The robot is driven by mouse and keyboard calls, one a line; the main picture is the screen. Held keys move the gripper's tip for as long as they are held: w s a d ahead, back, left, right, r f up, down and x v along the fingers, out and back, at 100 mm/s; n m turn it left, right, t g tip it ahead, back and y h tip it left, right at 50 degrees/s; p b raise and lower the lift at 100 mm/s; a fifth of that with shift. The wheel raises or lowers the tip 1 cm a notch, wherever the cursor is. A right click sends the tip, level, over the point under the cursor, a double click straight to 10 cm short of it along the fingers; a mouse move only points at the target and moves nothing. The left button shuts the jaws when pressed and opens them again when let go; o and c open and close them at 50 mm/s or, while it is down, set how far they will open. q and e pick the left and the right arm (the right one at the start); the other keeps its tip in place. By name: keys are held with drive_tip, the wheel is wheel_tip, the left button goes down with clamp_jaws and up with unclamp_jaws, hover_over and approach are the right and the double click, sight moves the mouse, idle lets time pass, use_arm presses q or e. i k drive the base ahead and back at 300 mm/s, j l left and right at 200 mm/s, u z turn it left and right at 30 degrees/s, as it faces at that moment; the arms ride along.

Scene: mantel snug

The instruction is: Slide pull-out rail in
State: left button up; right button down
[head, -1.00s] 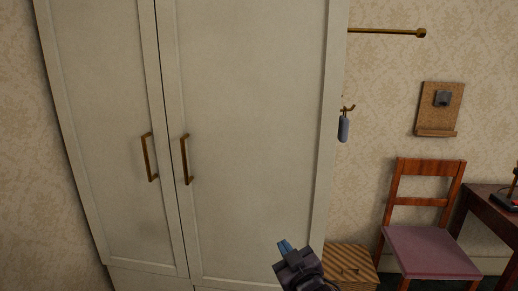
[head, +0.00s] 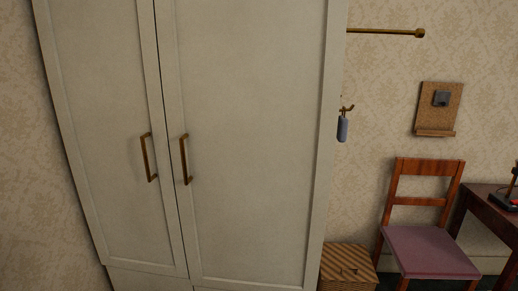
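A brass pull-out rail (head: 385,32) sticks out to the right from the side of a tall cream wardrobe (head: 250,130), near the top of the head view. It ends in a round knob (head: 419,33). Where the rail enters the wardrobe is hidden behind the wardrobe's front edge. Both wardrobe doors are shut, each with a brass handle (head: 185,160). Neither of my grippers shows in the head view now.
A brass hook (head: 347,108) with a grey-blue item (head: 342,129) hanging is on the wardrobe's side. A striped box (head: 348,268), a wooden chair (head: 430,250) and a dark table (head: 492,212) stand right. A cork board (head: 438,108) is on the wall.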

sight(419, 33)
drive_tip(key=l+z, duration=0.1)
drive_tip(key=l, duration=0.6)
drive_tip(key=i+l, duration=0.15)
drive_tip(key=l, duration=0.55)
drive_tip(key=l+z, duration=0.15)
drive_tip(key=l, duration=0.55)
drive_tip(key=i, duration=0.05)
